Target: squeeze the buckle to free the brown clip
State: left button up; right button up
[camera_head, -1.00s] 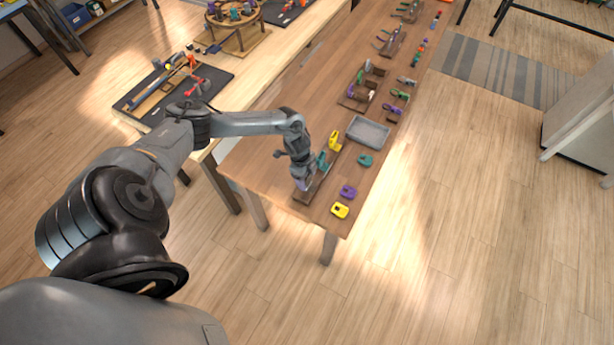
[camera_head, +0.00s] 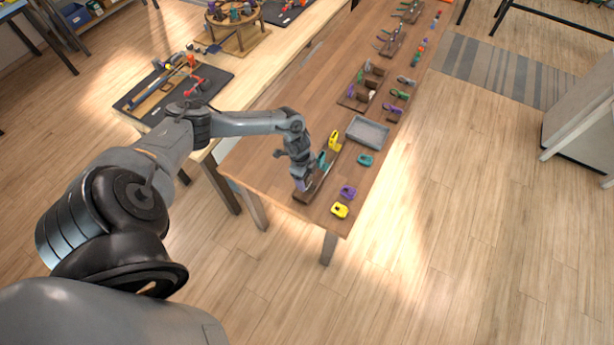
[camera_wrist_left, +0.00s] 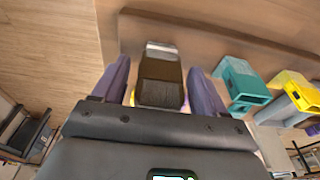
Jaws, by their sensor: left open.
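My left gripper (camera_head: 301,185) is low over the near end of a dark wooden rack (camera_head: 325,180) on the long table. In the left wrist view its two purple fingers (camera_wrist_left: 158,66) are apart. A dark brown clip (camera_wrist_left: 160,83) with a pale band at its far end stands between them, with a gap on each side. Small yellow and purple bits show beside its lower end, mostly hidden by my gripper body. In the head view the gripper hides this clip. My right gripper is not in view.
A teal buckle (camera_wrist_left: 241,84) and a yellow buckle (camera_wrist_left: 295,91) stand along the same rack. Loose purple (camera_head: 347,192), yellow (camera_head: 340,210) and teal (camera_head: 365,160) pieces lie to its right. A grey tray (camera_head: 368,133) sits farther up the table.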

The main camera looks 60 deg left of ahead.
pick_arm(q)
jog(key=shift+r, duration=0.15)
notch_tip(320, 180, up, 7)
jog(key=a+p, duration=0.1)
jog(key=p, duration=0.5)
jog(key=shift+s+p, duration=0.35)
jog(key=shift+p, duration=0.05)
jog(key=shift+f, duration=0.2)
